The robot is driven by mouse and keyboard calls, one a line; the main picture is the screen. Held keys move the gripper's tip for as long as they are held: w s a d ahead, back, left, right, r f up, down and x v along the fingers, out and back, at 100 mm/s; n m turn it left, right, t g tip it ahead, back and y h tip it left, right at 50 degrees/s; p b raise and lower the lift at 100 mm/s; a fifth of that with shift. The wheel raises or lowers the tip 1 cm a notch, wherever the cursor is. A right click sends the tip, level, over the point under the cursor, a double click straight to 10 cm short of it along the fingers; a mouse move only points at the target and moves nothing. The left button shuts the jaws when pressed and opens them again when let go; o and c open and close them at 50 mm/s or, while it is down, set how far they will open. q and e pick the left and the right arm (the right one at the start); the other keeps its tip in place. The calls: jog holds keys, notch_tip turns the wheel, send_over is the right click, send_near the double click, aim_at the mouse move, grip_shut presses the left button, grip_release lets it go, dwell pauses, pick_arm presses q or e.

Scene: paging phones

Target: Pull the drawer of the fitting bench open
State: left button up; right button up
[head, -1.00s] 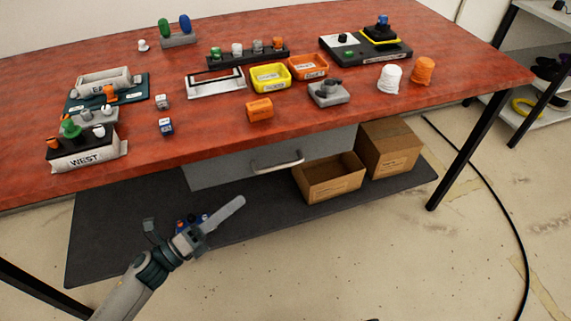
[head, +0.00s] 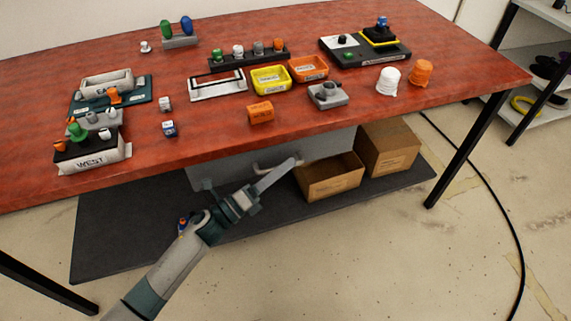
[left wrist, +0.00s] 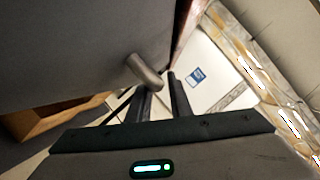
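The fitting bench (head: 330,135) has a red top. Its grey drawer (head: 325,147) hangs under the front edge and looks shut. The drawer's pale bar handle (head: 262,168) is partly hidden by my left gripper. My left gripper (head: 294,163) reaches up from below, with its fingertips at the handle's right part. In the left wrist view the handle (left wrist: 144,73) stands out from the grey drawer front (left wrist: 75,45), just beyond the fingertips (left wrist: 160,82). The fingers are apart with nothing visible between them; I cannot tell whether they touch the handle. My right gripper is out of view.
An open cardboard box (head: 330,182) and a second box (head: 388,148) stand on the dark lower shelf (head: 110,235), right of my gripper. Trays, phone parts and fixtures cover the bench top. The floor in front is mostly clear; a black cable (head: 500,215) lies at right.

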pick_arm(q)
jog(key=shift+w+d, duration=0.2)
jog(key=shift+d, duration=0.15)
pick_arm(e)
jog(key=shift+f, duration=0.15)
pick_arm(q)
grip_shut()
